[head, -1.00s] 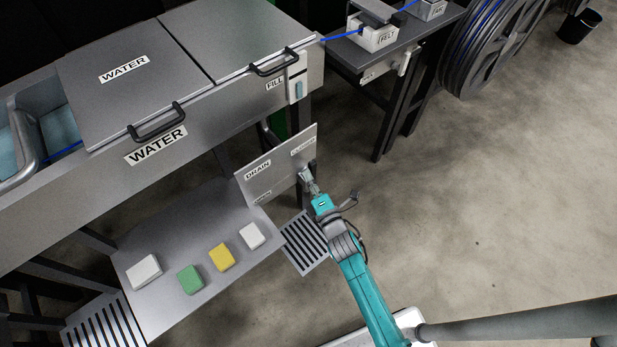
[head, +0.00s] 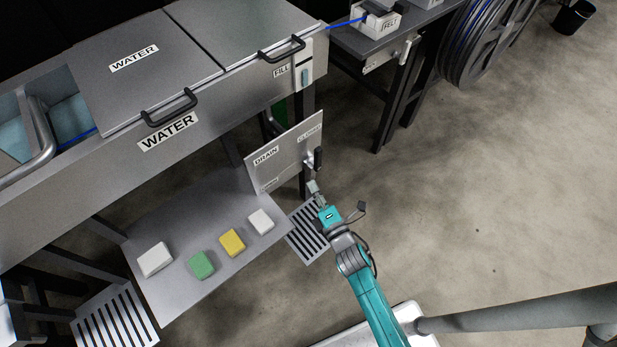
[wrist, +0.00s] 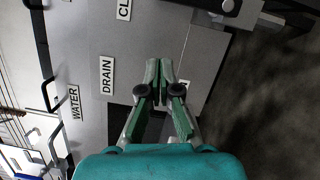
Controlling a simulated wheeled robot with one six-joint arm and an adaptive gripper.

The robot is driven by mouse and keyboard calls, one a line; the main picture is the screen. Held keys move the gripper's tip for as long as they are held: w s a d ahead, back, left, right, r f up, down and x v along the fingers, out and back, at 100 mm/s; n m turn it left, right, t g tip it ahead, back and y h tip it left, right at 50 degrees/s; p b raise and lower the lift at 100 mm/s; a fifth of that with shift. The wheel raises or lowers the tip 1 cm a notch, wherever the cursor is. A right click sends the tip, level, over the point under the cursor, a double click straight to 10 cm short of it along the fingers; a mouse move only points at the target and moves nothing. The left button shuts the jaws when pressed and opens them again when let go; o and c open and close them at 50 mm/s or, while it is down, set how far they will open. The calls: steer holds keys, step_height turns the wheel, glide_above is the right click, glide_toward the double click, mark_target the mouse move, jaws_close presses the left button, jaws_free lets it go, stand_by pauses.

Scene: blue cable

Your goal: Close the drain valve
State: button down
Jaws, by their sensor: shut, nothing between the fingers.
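The drain panel (head: 283,158) stands upright under the water tank, with a DRAIN label, a CLOSED label at its upper right and a small lower label. The dark valve handle (head: 318,158) is near the panel's right edge. It stands about upright, just below the CLOSED label. My gripper (head: 313,186) is below the handle and appears apart from it, with empty fingers. In the wrist view, my gripper (wrist: 159,95) has its fingertips together in front of the grey panel (wrist: 150,40). The DRAIN label (wrist: 106,76) is to their left. Part of a grey fitting (wrist: 230,10) shows at the top right.
A shelf (head: 190,215) left of the panel carries white, green and yellow blocks. A floor grate (head: 308,235) lies beside my arm. The water tank (head: 100,175) is above the shelf. A bench (head: 370,55) and cable reel (head: 480,45) stand behind. Open floor (head: 480,180) is to the right.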

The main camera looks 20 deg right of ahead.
steer(key=shift+s+d, duration=0.1)
steer(key=shift+s, duration=1.8)
steer(key=shift+s, duration=0.1)
